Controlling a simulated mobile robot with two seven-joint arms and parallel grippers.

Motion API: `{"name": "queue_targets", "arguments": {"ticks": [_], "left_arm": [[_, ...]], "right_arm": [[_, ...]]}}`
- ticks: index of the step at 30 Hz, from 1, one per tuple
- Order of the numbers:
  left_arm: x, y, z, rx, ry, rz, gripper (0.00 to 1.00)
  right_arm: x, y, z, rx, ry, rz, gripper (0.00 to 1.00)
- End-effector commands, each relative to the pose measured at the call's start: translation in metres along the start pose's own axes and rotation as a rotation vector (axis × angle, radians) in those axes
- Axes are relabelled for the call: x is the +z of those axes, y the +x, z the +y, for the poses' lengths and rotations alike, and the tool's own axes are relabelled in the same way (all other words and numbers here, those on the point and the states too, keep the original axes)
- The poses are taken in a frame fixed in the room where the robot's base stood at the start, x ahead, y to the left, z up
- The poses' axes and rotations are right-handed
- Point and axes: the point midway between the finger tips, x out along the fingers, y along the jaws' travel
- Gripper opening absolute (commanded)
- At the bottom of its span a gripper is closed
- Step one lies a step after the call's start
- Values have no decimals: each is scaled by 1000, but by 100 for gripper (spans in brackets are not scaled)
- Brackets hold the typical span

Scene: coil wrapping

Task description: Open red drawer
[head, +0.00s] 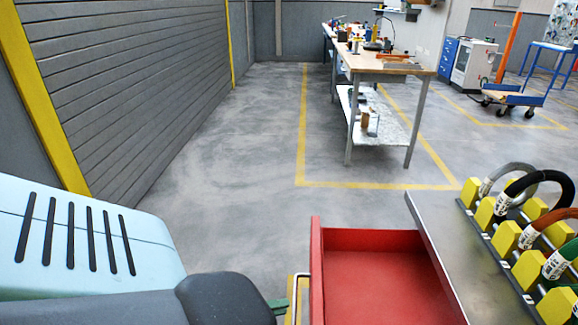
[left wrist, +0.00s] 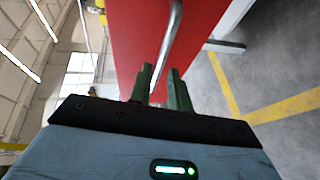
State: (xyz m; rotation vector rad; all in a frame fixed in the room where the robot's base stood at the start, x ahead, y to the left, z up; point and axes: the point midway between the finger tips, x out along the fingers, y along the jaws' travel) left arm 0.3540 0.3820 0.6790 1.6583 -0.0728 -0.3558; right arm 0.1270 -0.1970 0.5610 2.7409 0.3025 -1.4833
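The red drawer (head: 385,278) stands pulled out at the bottom of the head view, its empty inside showing. Its thin metal handle (head: 294,305) runs along its left face. My left gripper (head: 281,306) is right beside this handle, with a green fingertip next to the bar. In the left wrist view, the red drawer front (left wrist: 135,40) fills the top middle. The handle bar (left wrist: 172,35) runs down into the narrow gap between the two green fingers of my left gripper (left wrist: 161,80). Whether the fingers press on the bar is unclear. My right gripper is not in view.
A grey metal top (head: 440,220) with yellow blocks and looped hoses (head: 530,235) lies right of the drawer. A workbench (head: 375,65) stands farther back. A grey slatted wall (head: 140,80) is on the left. The floor (head: 230,190) between is clear.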

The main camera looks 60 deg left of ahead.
Motion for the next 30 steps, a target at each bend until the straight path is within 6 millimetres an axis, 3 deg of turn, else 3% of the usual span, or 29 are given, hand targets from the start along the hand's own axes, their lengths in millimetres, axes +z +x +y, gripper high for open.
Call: {"name": "queue_targets", "arguments": {"ticks": [3, 9, 30], "left_arm": [[0, -16, 0, -3, 0, 0, 19], [0, -28, 0, 0, -1, 0, 19], [2, -30, -2, -5, 6, 0, 19]], "right_arm": [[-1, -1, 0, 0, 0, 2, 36], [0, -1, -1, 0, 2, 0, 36], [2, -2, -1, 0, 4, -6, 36]]}}
